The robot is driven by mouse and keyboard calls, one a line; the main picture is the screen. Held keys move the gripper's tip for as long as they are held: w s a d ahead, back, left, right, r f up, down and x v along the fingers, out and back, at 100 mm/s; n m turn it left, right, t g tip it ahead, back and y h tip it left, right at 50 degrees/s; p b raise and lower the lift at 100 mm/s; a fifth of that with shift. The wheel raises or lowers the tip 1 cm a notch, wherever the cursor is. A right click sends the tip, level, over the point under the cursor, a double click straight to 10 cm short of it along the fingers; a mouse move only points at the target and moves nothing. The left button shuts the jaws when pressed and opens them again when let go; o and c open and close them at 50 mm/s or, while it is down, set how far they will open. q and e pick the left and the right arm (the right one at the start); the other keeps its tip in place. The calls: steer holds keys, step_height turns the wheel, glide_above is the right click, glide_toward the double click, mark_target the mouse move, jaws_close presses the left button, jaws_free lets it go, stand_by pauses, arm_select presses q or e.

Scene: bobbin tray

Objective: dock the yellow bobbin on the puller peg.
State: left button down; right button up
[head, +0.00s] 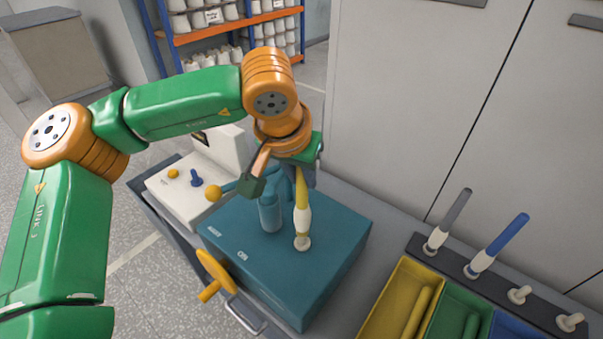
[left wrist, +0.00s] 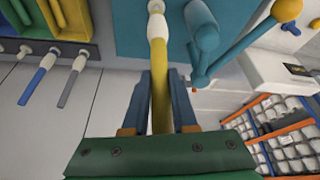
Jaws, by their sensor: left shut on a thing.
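In the left wrist view the yellow tube (left wrist: 159,85) runs between the two blue fingers (left wrist: 160,105). My right gripper is not in view.
Beside the bobbin stand a teal cylinder (head: 270,213) and a lever with a yellow knob (head: 214,193). A yellow handwheel (head: 215,272) is on the box's front. At right, a dark rack (head: 452,262) holds a grey bobbin, a blue bobbin and two empty pegs, behind coloured bins.

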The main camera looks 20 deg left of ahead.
arm_select(q)
steer(key=shift+f+b, duration=0.55)
steer(key=shift+f, duration=0.15)
steer(key=c, duration=1)
jaws_free()
steer(key=shift+r, duration=0.1)
steer(key=p+v, duration=0.6)
steer(key=v, duration=0.5)
steer(key=shift+p, duration=0.3)
